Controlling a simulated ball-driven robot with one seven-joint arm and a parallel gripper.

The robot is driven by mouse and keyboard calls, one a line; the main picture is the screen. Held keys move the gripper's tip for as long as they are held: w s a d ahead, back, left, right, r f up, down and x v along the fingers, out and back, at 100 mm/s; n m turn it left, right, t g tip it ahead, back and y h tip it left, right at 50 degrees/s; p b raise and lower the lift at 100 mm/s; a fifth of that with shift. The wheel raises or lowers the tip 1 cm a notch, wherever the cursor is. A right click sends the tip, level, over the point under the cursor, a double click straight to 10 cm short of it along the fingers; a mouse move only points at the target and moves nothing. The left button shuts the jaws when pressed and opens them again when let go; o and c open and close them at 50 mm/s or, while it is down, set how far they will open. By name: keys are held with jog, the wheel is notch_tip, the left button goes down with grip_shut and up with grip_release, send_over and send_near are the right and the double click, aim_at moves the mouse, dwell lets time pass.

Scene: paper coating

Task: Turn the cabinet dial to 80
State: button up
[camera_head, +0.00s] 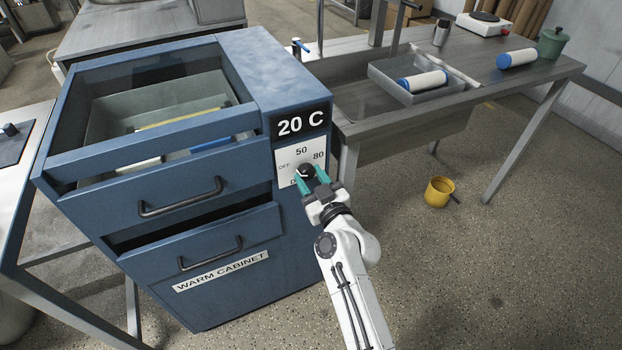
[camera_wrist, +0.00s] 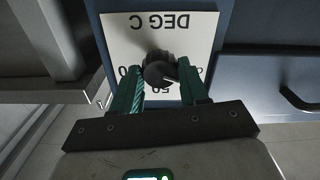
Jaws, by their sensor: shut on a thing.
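The warm cabinet (camera_head: 275,75) is blue, with a black display (camera_head: 300,122) reading 20 C. Below it is a white dial plate (camera_head: 288,158) marked OFF, 50 and 80. The black dial knob (camera_head: 306,172) is on that plate, and it also shows in the wrist view (camera_wrist: 158,72). My gripper (camera_head: 313,178) has teal fingers shut on the knob, one finger on each side. In the wrist view, my gripper (camera_wrist: 158,85) straddles the knob and the plate appears upside down with DEG C at the top. The knob's pointer is too unclear to read.
The upper drawer (camera_head: 180,180) and lower drawer (camera_head: 205,240) are partly open at the left. A grey bench (camera_head: 470,85) at the right holds a tray (camera_head: 378,80) and rolls.

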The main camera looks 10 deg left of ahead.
jog(key=m, duration=0.7)
jog(key=shift+m, duration=0.4)
jog(key=m, duration=0.4)
jog(key=shift+m, duration=0.3)
jog(key=m+p, duration=0.1)
jog(key=m, duration=0.2)
jog(key=shift+m, duration=0.3)
jog(key=m+p, duration=0.1)
jog(key=m, duration=0.5)
jog(key=shift+p, duration=0.3)
jog(key=m+p, duration=0.1)
jog(key=m, duration=0.4)
jog(key=shift+m, duration=0.3)
jog(key=shift+f, duration=0.1)
